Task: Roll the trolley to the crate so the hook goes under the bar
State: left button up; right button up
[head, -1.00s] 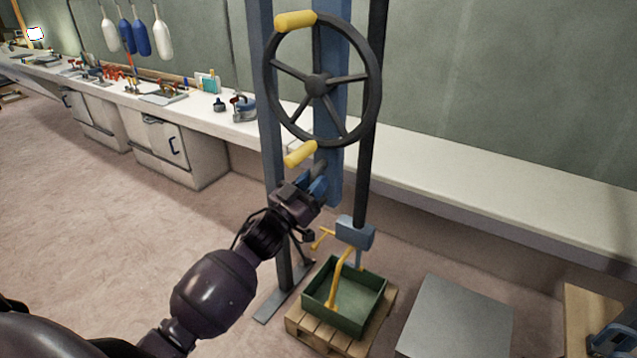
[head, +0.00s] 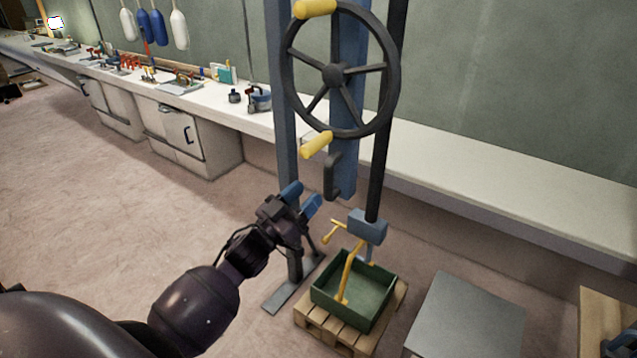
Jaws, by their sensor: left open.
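A blue-grey block (head: 368,226), which looks like the trolley, sits at the lower end of a black pole, with a yellow handle (head: 336,232) on its left. A small grey part hangs below it; I cannot tell its hook shape. The green crate (head: 377,318) stands below on a wooden pallet (head: 334,337). A yellow bar (head: 349,277) rises over the crate, close to the grey part; I cannot tell whether they touch. My left gripper (head: 306,196) is open and empty, left of and above the block, near a dark curved handle (head: 332,177) on the blue post.
A black handwheel (head: 338,75) with yellow grips is above the gripper. A grey box top (head: 468,312) stands right of the crate, with a wooden table (head: 601,312) beyond. A long white bench runs along the wall.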

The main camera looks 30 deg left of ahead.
pick_arm(q)
jog(key=v, duration=0.3)
jog(key=shift+s+a, duration=0.1)
jog(key=shift+s, duration=0.1)
pick_arm(e)
jog(key=shift+s+f, duration=0.45)
jog(key=shift+f, duration=0.05)
jog(key=shift+w, duration=0.1)
pick_arm(q)
jog(key=s+d+f+g+y, duration=0.1)
jog(key=s+f+g+y, duration=0.15)
jog(key=f, duration=0.45)
jog(key=s+d+f+g+y, duration=0.1)
jog(key=s+f+g+y, duration=0.1)
jog(key=f+g+y, duration=0.3)
jog(key=s+d+f+g+h, duration=0.1)
jog(key=s+d+f, duration=0.1)
jog(key=s+f, duration=0.4)
jog(key=s+d+f+n+g+h, duration=0.1)
jog(key=s+d+f+g, duration=0.1)
jog(key=s+f, duration=0.4)
jog(key=shift+s+d+f+n, duration=0.2)
jog(key=shift+s+d+n, duration=0.15)
jog(key=shift+s, duration=0.35)
pick_arm(e)
jog(key=shift+w+r, duration=0.4)
jog(key=shift+w, duration=0.05)
